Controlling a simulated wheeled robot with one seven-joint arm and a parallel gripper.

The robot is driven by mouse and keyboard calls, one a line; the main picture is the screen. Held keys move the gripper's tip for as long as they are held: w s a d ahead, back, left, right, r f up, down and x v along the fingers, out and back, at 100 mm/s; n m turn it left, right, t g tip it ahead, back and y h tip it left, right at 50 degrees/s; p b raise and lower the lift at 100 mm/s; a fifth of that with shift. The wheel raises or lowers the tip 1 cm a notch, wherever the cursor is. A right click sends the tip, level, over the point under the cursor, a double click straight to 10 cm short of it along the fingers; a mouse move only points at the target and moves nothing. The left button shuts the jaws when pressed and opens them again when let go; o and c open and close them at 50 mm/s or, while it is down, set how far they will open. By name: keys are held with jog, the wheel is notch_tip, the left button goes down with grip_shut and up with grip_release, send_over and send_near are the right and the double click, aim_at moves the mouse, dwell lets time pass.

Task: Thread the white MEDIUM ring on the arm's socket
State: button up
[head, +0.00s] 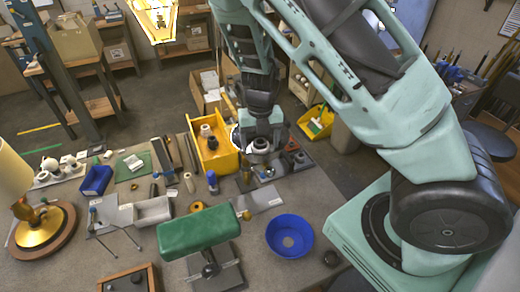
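Several small white pieces, some of them ring-like (50,164), sit on a pale mat at the left of the bench in the head view. They are too small to tell which is the medium ring. My gripper (261,150) points down at the bench's back right, beside the yellow bin and far to the right of the white pieces. Its fingers are too small and dark to tell whether they are open or hold anything. I cannot make out the arm's socket with certainty; parts behind my gripper are hidden.
A yellow bin (219,161) holds dark round parts. A green padded stand (199,231) rises at the front, with a blue bowl (290,236) to its right. A brass-footed lamp base (40,228) stands at the left edge. Small trays and tools crowd the bench's middle.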

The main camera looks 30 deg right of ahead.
jog(key=shift+r, duration=0.3)
notch_tip(320, 180, up, 17)
jog(key=b, duration=0.1)
jog(key=shift+f, duration=0.1)
